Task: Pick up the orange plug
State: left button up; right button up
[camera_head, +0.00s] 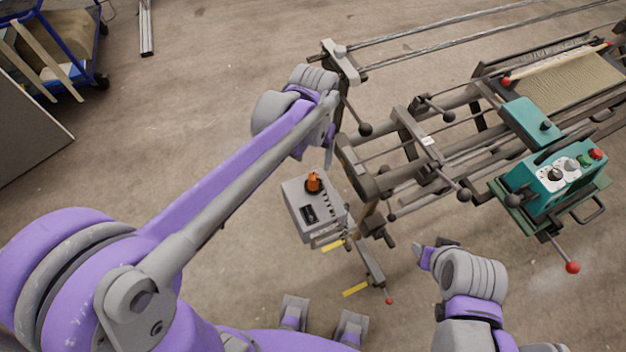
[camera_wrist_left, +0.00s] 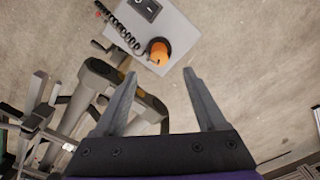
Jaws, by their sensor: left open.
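The orange plug (camera_head: 313,183) stands on top of a grey box (camera_head: 296,208), near its back edge. It also shows in the left wrist view (camera_wrist_left: 159,50), with a black coiled cord beside it on the box. My left gripper (camera_head: 329,155) points down above and behind the plug, partly hidden by its own wrist. In the left wrist view its two fingers (camera_wrist_left: 159,76) are wide apart and empty. The plug lies just past the fingertips, roughly centred between them, and is not touched. My right gripper (camera_head: 432,252) is at lower right, far from the plug; its fingers are unclear.
A loom-like machine with metal rails and levers (camera_head: 425,150) stands close to the box's right. A teal control unit (camera_head: 550,185) is mounted at its right. A blue cart (camera_head: 75,40) stands at upper left. Floor left of the box is bare.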

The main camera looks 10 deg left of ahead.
aim_at(314, 175)
pick_arm(q)
notch_tip(314, 175, down, 9)
jog(key=shift+s+d+f, duration=0.1)
jog(key=shift+f, duration=0.05)
dwell(0.4)
jog(key=shift+c, duration=0.3)
grip_shut()
